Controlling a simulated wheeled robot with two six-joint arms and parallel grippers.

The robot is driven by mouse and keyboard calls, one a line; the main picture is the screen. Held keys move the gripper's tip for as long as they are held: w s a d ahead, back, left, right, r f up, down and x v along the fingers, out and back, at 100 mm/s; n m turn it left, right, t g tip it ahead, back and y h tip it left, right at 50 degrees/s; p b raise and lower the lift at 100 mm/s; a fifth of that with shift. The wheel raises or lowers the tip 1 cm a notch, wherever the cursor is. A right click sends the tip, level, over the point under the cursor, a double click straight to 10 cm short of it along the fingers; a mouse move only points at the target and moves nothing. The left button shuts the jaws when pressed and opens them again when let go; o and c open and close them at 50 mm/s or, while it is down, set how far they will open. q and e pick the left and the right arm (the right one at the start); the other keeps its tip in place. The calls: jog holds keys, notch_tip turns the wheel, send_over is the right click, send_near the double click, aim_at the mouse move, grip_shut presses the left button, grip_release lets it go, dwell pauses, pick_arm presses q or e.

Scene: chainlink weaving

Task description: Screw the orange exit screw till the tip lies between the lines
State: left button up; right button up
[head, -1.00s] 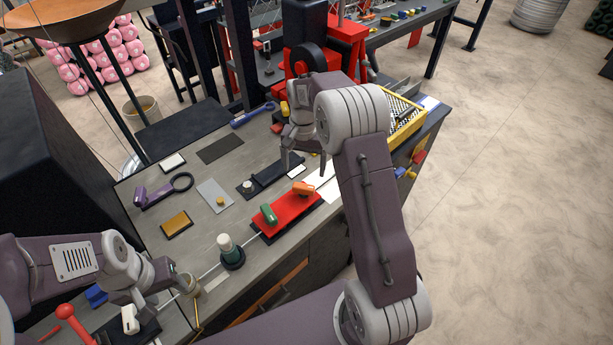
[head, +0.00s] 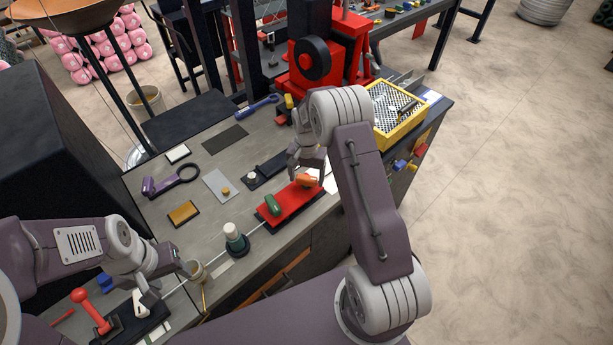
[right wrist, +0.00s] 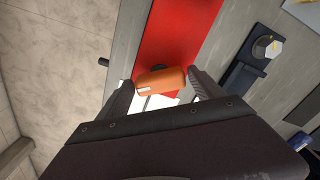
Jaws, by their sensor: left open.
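The orange exit screw (head: 306,181) sits at the right end of the red plate (head: 291,207), with a green knob (head: 272,204) toward the plate's other end. My right gripper (head: 306,172) is over the orange screw. In the right wrist view the orange head (right wrist: 160,80) lies between the open fingertips of my right gripper (right wrist: 160,78), with little room on either side; contact cannot be told. A white patch with dark marks (right wrist: 155,103) shows just behind the head. The screw's tip cannot be made out. My left gripper (head: 181,267) is open near the bench's left end.
A yellow basket (head: 397,115) stands at the bench's right end. A purple ring-handled tool (head: 172,180) and several flat plates lie along the back. A red-knobbed lever (head: 90,310) is at front left.

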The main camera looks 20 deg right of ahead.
jog(key=c, duration=0.9)
jog(key=shift+m+b, duration=0.3)
jog(key=shift+m, duration=0.9)
jog(key=shift+c, duration=0.2)
jog(key=m, duration=0.3)
jog(key=o, duration=1.4)
jog(key=shift+c, duration=0.2)
